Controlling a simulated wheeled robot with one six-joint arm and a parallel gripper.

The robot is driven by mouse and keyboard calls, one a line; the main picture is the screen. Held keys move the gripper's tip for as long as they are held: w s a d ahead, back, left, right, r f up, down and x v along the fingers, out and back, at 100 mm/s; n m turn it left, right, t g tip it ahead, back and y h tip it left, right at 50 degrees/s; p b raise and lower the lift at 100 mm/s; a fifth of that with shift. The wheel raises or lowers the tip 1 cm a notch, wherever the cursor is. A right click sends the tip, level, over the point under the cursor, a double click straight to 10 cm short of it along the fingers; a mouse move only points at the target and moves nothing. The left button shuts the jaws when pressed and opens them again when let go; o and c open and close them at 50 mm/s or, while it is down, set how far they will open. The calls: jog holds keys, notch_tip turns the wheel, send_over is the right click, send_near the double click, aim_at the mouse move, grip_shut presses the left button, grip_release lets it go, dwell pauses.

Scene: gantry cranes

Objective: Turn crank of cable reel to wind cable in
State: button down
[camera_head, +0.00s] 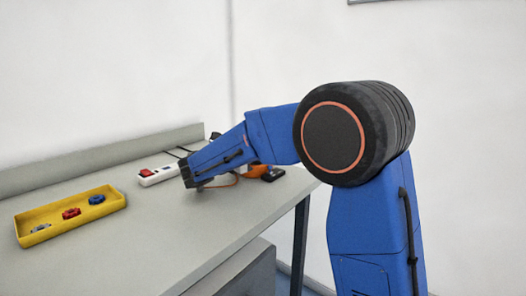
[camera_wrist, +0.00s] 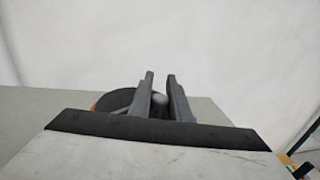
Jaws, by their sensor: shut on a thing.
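In the wrist view my gripper (camera_wrist: 160,78) has its two grey fingers around a small grey knob (camera_wrist: 158,100), apparently the crank handle, and is shut on it. Behind the fingers is the dark round side of the cable reel (camera_wrist: 116,100), with a bit of orange at its left edge. The lower part of the reel is hidden by my wrist. In the head view my blue arm covers the gripper and nearly all of the reel.
A white power strip (camera_head: 160,175) with a red switch lies left of my arm on the grey bench (camera_head: 200,225). A yellow tray (camera_head: 70,238) with small coloured parts is at the front left. An orange and black object (camera_head: 268,173) lies right of my forearm.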

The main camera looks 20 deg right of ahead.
jog(key=shift+s+a+m+g+h, duration=0.15)
jog(key=shift+m+g+h, duration=0.2)
jog(key=shift+m+g, duration=0.55)
jog(key=shift+s+a+m+g+h, duration=0.15)
jog(key=shift+m+g+h, duration=0.25)
jog(key=shift+g, duration=0.85)
jog(key=shift+a+m+g+h, duration=0.15)
jog(key=shift+m+g+h, duration=0.1)
jog(key=shift+m+g, duration=0.7)
jog(key=shift+g, duration=0.4)
jog(key=c, duration=1.7)
grip_release()
jog(key=shift+o, duration=0.2)
